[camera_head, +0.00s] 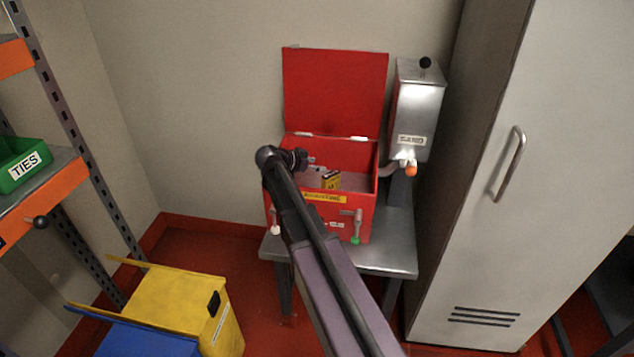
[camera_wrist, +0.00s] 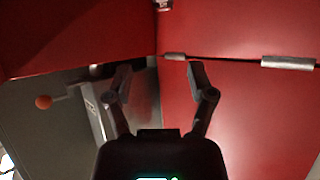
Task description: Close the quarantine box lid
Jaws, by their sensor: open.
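The red quarantine box (camera_head: 345,212) stands on a small metal table, with a yellow label on its front. Its red lid (camera_head: 335,90) is raised upright at the back; hinges show along its lower edge. A small yellow and black item (camera_head: 331,181) lies inside. My gripper (camera_head: 302,160) is over the box's left part, partly hidden by my arm. In the wrist view my gripper (camera_wrist: 160,72) has its fingers apart with nothing between them. Red panels and silver hinge pieces (camera_wrist: 288,63) fill much of that view. Whether the fingers touch the red surface I cannot tell.
A metal sand dispenser (camera_head: 416,110) with an orange knob stands right of the box. A tall grey cabinet (camera_head: 530,190) is further right. Yellow (camera_head: 185,305) and blue (camera_head: 145,341) bins stand lower left. A shelf with a green TIES bin (camera_head: 20,165) is at left.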

